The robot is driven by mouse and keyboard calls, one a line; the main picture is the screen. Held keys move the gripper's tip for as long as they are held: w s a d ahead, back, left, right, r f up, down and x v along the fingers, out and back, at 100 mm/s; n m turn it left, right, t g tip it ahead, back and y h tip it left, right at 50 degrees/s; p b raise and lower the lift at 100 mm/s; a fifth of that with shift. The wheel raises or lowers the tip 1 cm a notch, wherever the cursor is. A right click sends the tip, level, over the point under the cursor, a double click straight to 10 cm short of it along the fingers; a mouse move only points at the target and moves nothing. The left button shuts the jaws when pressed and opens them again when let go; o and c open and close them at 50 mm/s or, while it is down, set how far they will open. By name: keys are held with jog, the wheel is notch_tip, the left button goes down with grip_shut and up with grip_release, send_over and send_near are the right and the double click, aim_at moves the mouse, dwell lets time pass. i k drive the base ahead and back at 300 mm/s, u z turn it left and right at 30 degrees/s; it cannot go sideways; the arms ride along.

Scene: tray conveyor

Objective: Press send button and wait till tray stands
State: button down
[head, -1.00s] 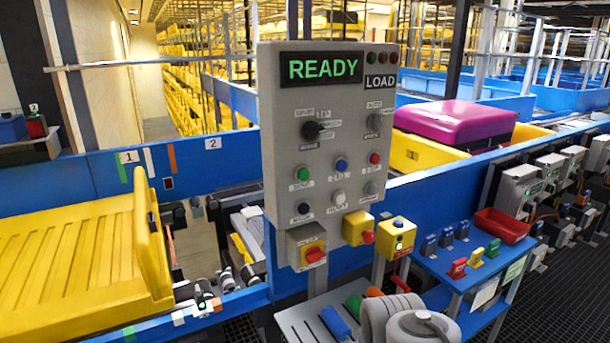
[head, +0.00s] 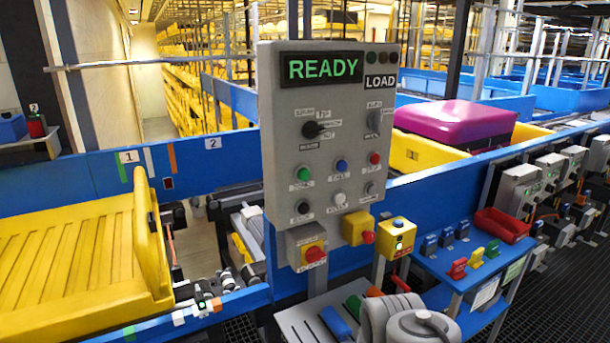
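The grey control panel (head: 280,130) stands upright in the middle of the head view. Its display (head: 322,69) reads READY in green, with a LOAD sign beside it. The green button (head: 303,174) is at the left of the button row; its label is too small to read surely. A blue button (head: 341,166) and a red button (head: 375,158) sit to its right. A yellow tray (head: 70,260) lies flat on the conveyor at left, empty. Another yellow tray (head: 420,158) at right carries a magenta suitcase (head: 457,121). My gripper is not seen; parts of my arm show at the bottom.
Red-knobbed switch boxes hang below the panel, including one at left (head: 306,247). A blue side table (head: 447,274) at right holds a red bin (head: 502,225) and several coloured clips. Blue conveyor walls run behind the panel.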

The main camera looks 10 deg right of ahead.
aim_at(304, 173)
jog(key=u, duration=3.8)
jog(key=k, duration=0.6)
jog(key=z, duration=0.5)
